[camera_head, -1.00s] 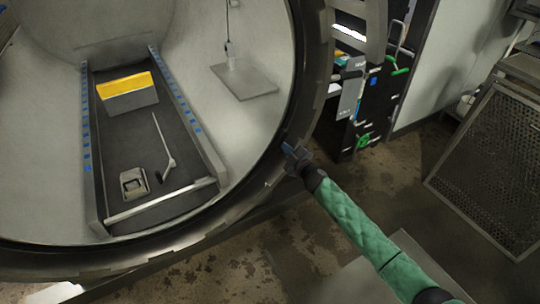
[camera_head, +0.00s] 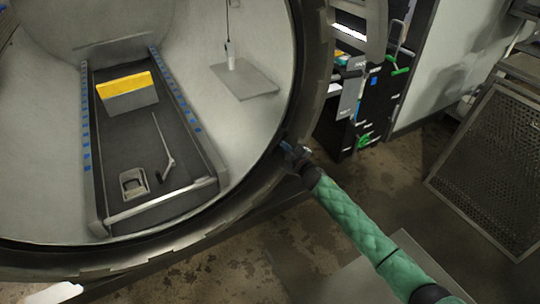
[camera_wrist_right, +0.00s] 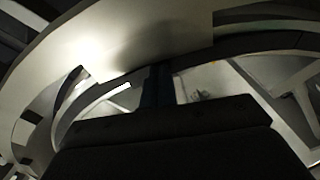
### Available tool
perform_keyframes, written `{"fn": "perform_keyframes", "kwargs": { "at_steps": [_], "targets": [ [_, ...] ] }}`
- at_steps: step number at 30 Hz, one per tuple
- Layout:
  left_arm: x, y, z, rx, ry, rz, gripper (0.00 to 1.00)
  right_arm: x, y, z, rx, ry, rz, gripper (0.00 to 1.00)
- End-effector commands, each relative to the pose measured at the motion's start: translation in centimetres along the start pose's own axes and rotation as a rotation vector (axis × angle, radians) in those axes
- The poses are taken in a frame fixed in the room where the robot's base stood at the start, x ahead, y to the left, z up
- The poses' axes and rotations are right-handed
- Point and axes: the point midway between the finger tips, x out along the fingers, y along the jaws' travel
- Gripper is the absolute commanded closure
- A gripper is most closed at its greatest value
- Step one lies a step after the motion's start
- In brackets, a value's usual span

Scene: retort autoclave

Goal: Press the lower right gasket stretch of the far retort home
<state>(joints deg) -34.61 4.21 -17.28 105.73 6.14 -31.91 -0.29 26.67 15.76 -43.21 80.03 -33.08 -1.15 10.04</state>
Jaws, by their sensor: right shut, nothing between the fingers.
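The far retort's round mouth fills the left of the head view, with its dark gasket ring (camera_head: 262,190) running around the rim. My right gripper (camera_head: 288,150) is at the lower right stretch of that rim. It is shut with nothing in it, and its fingertips look to be at or very near the gasket; I cannot tell whether they touch. In the right wrist view the dark shut fingers (camera_wrist_right: 157,88) point at the curved pale rim. The gasket's seating behind the fingers is hidden.
Inside the retort, a dark tray bed (camera_head: 110,130) holds a yellow-topped block (camera_head: 127,92) and a small grey box (camera_head: 133,183). A black panel with green handles (camera_head: 375,105) stands right of the rim. A mesh panel (camera_head: 492,165) stands at far right.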

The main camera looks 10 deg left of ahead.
Motion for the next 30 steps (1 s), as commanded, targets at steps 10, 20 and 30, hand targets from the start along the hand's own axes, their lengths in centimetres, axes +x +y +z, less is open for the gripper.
{"fn": "perform_keyframes", "kwargs": {
  "at_steps": [10, 20, 30],
  "targets": [
    [0.2, -0.1, 0.0, 0.000, 0.001, 0.000, 0.64, 0.8, 0.0, 0.0, 0.000, 0.000, 0.000, 1.00],
    [0.3, -0.1, 0.1, 0.000, 0.001, 0.000, 0.64, 1.4, -0.1, 0.0, 0.000, 0.000, 0.000, 1.00],
    [0.4, -0.1, 0.2, 0.000, 0.001, 0.000, 0.64, 2.0, -0.1, 0.0, 0.000, 0.000, -0.001, 1.00]
  ]
}}
